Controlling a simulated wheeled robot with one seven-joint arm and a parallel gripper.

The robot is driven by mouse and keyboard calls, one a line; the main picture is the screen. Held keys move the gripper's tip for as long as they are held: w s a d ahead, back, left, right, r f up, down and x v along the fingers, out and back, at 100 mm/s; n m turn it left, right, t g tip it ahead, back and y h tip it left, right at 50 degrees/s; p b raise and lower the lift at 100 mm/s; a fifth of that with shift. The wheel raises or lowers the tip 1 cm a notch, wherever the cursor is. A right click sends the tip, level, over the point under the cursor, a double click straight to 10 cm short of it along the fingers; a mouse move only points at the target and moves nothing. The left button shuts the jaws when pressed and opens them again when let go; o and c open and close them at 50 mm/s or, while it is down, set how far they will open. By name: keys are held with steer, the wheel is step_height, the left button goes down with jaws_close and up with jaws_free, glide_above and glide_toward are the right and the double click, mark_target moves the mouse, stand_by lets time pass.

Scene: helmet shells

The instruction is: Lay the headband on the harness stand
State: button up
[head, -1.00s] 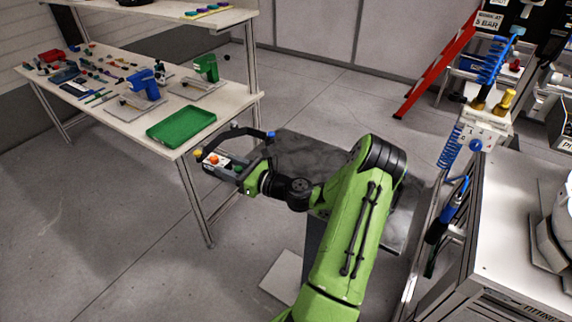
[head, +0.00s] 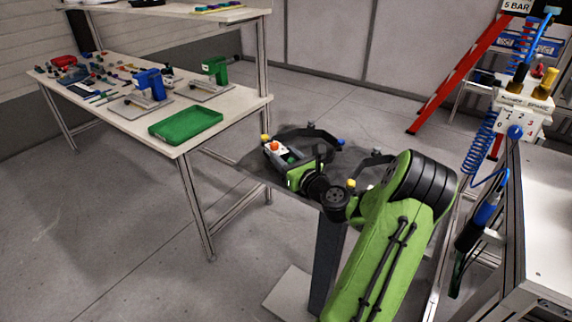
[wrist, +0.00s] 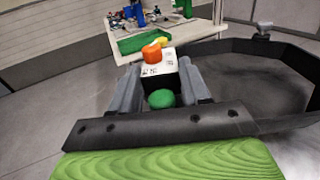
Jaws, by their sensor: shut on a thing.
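The headband looks like a dark, many-sided open band (head: 322,135) with small yellow and blue end pieces. In the wrist view, the gripper fingers (wrist: 160,92) close around a white block (wrist: 158,64) with an orange button, and the dark band (wrist: 230,47) runs off to the right. A green round part shows between the fingers. I cannot tell which thing is the harness stand. A blue fixture (head: 150,84) and a green fixture (head: 217,70) stand on plates on the workbench.
The workbench (head: 115,118) at the left holds a green tray (head: 187,124) near its front corner and several small parts further back. A valve block with a blue coiled hose (head: 480,135) and a white worktop (head: 550,215) stand at the right. A red ladder (head: 463,73) is behind.

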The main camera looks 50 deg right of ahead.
steer(key=shift+r, duration=0.15)
steer(key=shift+f, duration=0.65)
steer(key=o, duration=1.1)
